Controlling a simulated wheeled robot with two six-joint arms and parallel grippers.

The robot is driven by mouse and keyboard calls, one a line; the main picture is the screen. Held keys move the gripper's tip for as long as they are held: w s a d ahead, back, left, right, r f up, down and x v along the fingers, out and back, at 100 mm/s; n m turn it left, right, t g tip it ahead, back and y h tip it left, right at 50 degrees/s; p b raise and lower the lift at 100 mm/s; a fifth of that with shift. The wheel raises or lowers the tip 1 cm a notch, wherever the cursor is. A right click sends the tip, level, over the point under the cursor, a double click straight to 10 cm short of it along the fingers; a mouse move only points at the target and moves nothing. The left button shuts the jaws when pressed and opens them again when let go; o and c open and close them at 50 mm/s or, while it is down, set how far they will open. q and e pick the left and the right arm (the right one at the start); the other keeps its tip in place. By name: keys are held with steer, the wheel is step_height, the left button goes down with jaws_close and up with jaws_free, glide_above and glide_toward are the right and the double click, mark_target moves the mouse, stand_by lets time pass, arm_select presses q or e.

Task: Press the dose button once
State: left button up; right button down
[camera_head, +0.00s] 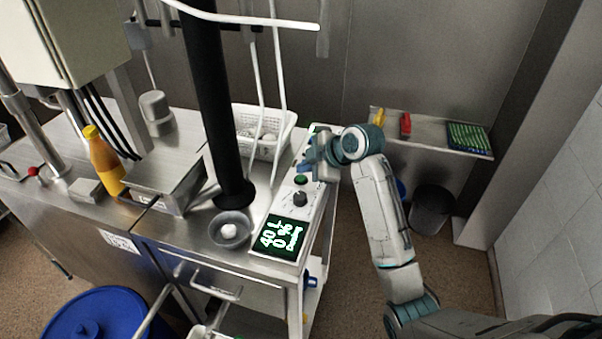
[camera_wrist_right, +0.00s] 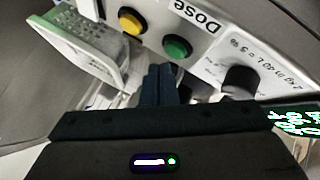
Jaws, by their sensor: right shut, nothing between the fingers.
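The control panel (camera_head: 317,207) stands along the right edge of the steel bench. In the right wrist view it carries a green round button (camera_wrist_right: 177,47) beside the printed word "Dose", and a yellow button (camera_wrist_right: 131,20) farther left. The green button also shows in the head view (camera_head: 302,180). My right gripper (camera_wrist_right: 160,72) is shut and empty. Its fingertips appear just below the green button in the wrist view; whether they touch the panel I cannot tell. In the head view my right gripper (camera_head: 307,167) hangs over the panel's far half. My left gripper is out of view.
A black knob (camera_wrist_right: 240,80) and a lit display with green characters (camera_head: 280,238) lie on the panel's near half. A white perforated basket (camera_head: 272,143) stands left of the panel. A black column (camera_head: 218,100) ends above a small bowl (camera_head: 228,241).

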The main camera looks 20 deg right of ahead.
mark_target(305, 179)
steer(key=shift+r, duration=0.1)
step_height(305, 179, up, 5)
steer(key=p, duration=0.4)
steer(key=shift+r+p, duration=0.1)
steer(key=shift+p, duration=0.3)
stand_by(0.7)
